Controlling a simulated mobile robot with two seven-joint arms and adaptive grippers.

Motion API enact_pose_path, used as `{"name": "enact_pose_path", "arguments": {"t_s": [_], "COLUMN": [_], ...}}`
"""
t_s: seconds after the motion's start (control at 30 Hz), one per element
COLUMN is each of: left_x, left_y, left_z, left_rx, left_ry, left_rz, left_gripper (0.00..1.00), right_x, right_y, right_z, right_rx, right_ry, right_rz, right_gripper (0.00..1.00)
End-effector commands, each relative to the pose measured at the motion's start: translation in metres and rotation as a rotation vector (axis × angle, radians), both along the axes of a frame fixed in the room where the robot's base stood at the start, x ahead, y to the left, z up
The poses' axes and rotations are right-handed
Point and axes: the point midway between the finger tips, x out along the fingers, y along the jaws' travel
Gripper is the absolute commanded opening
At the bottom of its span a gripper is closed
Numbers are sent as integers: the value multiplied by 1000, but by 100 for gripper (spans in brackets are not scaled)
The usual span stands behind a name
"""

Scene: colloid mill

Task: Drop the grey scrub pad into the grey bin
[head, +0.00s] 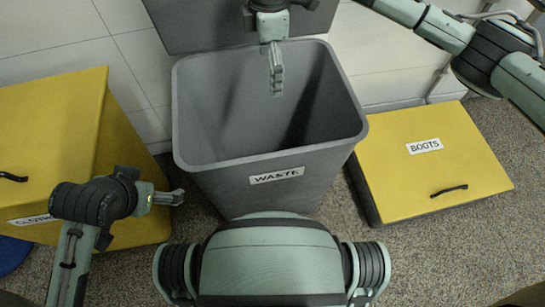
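The grey bin (300,185), labelled WASTE, stands upright in the middle of the head view with its top open. My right gripper (277,82) points down over the bin's opening, near its back rim. Its fingers show edge-on, so I cannot tell whether they are open or shut. I cannot make out the grey scrub pad, either at the fingers or inside the bin. Dark shadows cover much of the bin's inside. My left gripper (177,197) is left of the bin, in front of the yellow box, with its fingers too small to read.
A tall yellow box (50,120) with a black handle stands at the left. A low yellow box (440,160) labelled BOOTS lies right of the bin. A tiled wall (380,50) is behind. Part of a blue round thing (12,255) shows at the left edge. Speckled floor is clear at lower right.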

Motion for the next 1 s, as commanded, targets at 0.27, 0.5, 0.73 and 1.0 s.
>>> {"name": "enact_pose_path", "arguments": {"t_s": [0.27,0.5,0.73,1.0], "left_x": [0,0,0,0], "left_y": [0,0,0,0], "left_z": [0,0,0,0], "left_rx": [0,0,0,1], "left_ry": [0,0,0,0], "left_rz": [0,0,0,0], "left_gripper": [100,100,100,100], "right_x": [0,0,0,0], "right_y": [1,0,0,0], "right_z": [61,89,92,92], "right_rx": [1,1,0,0], "right_ry": [-3,-1,0,0], "right_rz": [1,0,0,0], "right_gripper": [100,100,100,100]}}
